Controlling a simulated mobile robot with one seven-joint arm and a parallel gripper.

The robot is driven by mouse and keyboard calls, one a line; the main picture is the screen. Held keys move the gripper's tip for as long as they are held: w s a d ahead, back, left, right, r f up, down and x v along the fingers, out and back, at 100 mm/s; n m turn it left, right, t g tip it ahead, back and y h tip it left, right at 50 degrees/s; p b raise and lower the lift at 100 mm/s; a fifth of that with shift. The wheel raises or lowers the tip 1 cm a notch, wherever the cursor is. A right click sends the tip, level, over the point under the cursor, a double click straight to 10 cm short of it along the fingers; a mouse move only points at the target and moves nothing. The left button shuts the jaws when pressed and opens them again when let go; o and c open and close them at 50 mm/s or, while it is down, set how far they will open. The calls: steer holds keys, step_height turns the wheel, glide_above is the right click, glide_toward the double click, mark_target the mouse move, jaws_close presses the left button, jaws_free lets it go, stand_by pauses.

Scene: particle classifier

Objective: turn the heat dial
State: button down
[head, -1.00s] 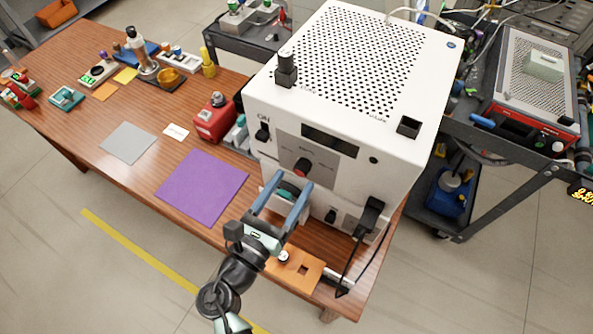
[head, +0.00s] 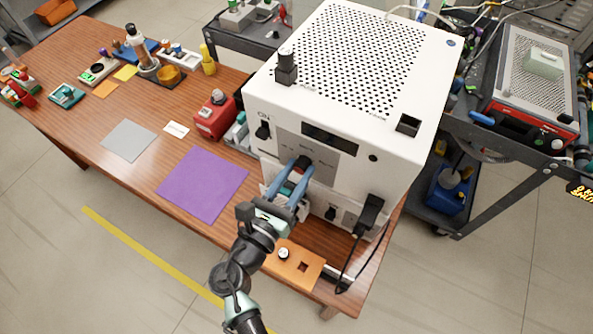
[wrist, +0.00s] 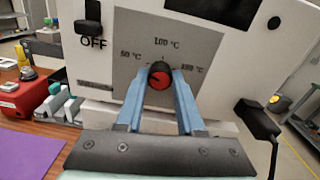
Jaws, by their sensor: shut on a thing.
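The heat dial (wrist: 160,78) is a black knob with a red face on the grey front panel (wrist: 205,45) of the white machine. Temperature marks surround it, with 100 °C above it. My gripper (wrist: 160,72) reaches the panel with its two blue fingers on the left and right of the dial, shut on it. In the head view the dial (head: 304,161) is partly hidden by the fingertips of my gripper (head: 303,166). I cannot tell exactly which mark the dial points to.
A black switch (wrist: 90,14) with an OFF label sits left of the panel. A black plug with a cable (head: 371,210) sticks out at the machine's lower right. A red box (head: 214,118) and purple mat (head: 203,184) lie left, an orange plate (head: 288,268) in front.

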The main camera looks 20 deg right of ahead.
steer(key=shift+f+m, duration=0.1)
steer(key=shift+m, duration=0.2)
steer(key=shift+m+b, duration=0.9)
steer(key=shift+m, duration=0.2)
steer(key=m+b, duration=0.3)
steer(key=m, duration=0.1)
steer(key=shift+f+m, duration=0.1)
steer(key=shift+m, duration=0.2)
steer(key=m+b, duration=0.2)
steer(key=m, duration=0.1)
steer(key=shift+m+b, duration=0.3)
steer(key=shift+b, duration=0.05)
steer(key=m+b, duration=0.3)
steer(key=shift+f+m, duration=0.1)
steer(key=shift+m, duration=0.2)
steer(key=m+b, duration=0.4)
steer(key=shift+m, duration=0.3)
steer(key=m+b, duration=0.3)
steer(key=b, duration=0.1)
steer(key=shift+m, duration=0.3)
steer(key=m+b, duration=0.4)
steer(key=m, duration=0.1)
steer(key=shift+b, duration=0.4)
steer(key=shift+r, duration=0.2)
